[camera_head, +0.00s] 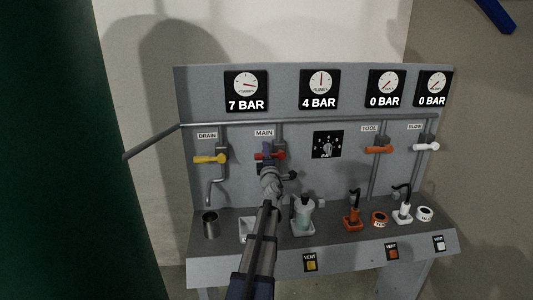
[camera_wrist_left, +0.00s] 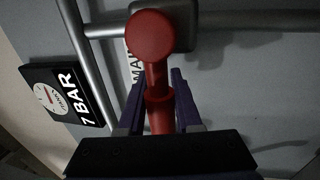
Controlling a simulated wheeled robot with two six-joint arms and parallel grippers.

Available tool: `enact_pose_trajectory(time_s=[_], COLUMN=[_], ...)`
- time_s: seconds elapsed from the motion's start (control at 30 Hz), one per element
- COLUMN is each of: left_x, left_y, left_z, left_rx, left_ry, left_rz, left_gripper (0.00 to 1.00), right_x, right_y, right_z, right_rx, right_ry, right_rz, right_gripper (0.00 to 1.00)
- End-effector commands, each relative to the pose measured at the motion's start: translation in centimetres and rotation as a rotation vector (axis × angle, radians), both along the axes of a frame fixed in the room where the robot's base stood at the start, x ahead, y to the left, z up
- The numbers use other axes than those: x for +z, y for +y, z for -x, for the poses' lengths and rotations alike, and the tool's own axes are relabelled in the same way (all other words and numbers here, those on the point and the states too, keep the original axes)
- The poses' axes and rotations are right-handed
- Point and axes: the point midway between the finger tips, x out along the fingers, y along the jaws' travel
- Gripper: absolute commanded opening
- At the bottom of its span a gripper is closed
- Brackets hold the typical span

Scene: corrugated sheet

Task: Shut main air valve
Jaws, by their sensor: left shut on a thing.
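The red main air valve handle (camera_head: 278,156) sits below the MAIN label (camera_head: 264,133) on the grey panel. It lies about level in the head view, partly hidden by my gripper. My left gripper (camera_head: 267,154) reaches up to it from below. In the left wrist view, the red handle (camera_wrist_left: 158,75) runs from its round hub down between the two dark blue fingers of the left gripper (camera_wrist_left: 158,103), which are shut on it. My right gripper is not in view.
The yellow DRAIN handle (camera_head: 210,159) is to the left, with a metal cup (camera_head: 210,224) below. The orange TOOL handle (camera_head: 379,149) and white BLOW handle (camera_head: 426,147) are to the right. Fittings and rings stand on the shelf. A pipe (camera_head: 150,143) juts out at left.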

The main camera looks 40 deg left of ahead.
Motion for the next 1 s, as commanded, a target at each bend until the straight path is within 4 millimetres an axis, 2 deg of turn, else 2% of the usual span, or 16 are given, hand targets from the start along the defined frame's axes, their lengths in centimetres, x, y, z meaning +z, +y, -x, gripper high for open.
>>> enact_pose_trajectory(time_s=[0.57, 0.6, 0.83, 1.0], left_x=[0.15, 0.15, 0.13, 0.11], left_y=[0.07, 0.07, 0.06, 0.05], left_z=[-0.09, -0.09, -0.05, -0.03], left_rx=[0.0, 0.0, 0.0, 0.0], left_ry=[0.021, 0.021, 0.019, 0.019], left_rz=[-0.019, -0.019, -0.017, -0.016], left_gripper=[0.0, 0.38, 0.63, 0.63], right_x=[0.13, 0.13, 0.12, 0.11], right_y=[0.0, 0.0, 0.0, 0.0], right_z=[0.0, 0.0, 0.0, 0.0], right_rx=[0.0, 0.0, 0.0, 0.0], right_ry=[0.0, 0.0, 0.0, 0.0], right_rz=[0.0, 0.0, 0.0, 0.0], right_gripper=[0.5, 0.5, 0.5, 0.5])
